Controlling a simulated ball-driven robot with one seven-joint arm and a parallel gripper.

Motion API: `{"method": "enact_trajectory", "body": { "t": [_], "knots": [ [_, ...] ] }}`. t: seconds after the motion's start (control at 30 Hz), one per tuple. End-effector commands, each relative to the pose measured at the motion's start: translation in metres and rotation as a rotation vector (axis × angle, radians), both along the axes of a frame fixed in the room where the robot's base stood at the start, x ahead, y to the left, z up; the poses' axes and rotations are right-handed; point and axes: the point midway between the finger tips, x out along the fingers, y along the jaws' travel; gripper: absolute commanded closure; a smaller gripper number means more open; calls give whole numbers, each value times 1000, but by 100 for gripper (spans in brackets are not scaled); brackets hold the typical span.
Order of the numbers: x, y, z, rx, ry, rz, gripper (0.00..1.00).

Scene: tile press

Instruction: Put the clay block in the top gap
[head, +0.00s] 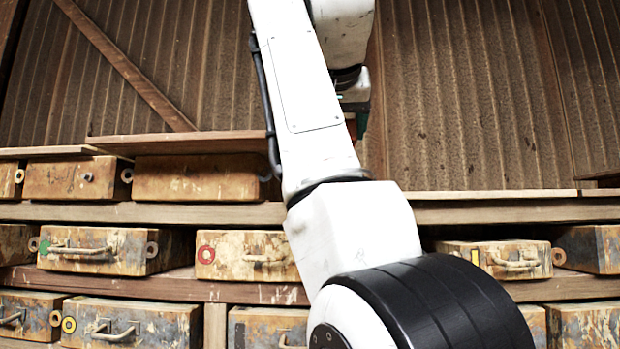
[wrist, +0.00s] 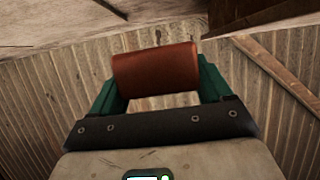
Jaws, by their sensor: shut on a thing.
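The clay block (wrist: 155,68) is a reddish-brown, rounded-edged block in the wrist view. My gripper (wrist: 157,80) is shut on it, with one green finger at each side. The block is held in the air, with corrugated wall behind it. In the head view my gripper is mostly hidden behind my white arm, high above the shelves; only a small green and reddish part shows. The top shelf (head: 490,212) looks bare to the right of my arm. Its middle stretch is hidden by my arm, so I cannot tell the whole extent of the gap.
Rusty moulds stand on the top shelf's left, such as this one (head: 200,177). The row below holds moulds with handles, one with a red ring (head: 245,255) and one with a yellow mark (head: 495,258). A wooden board (head: 185,143) lies over the upper left moulds.

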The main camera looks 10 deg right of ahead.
Motion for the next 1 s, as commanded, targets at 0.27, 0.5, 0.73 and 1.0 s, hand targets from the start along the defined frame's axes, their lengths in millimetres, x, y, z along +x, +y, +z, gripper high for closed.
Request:
{"method": "enact_trajectory", "body": {
  "t": [0.27, 0.5, 0.73, 1.0],
  "knots": [
    [39, -10, -41, -1, -1, -1, 61],
    [51, -14, -57, 0, -1, -1, 61],
    [55, -14, -83, -1, -2, 0, 61],
    [54, -14, -92, 0, -3, 0, 61]
  ]
}}
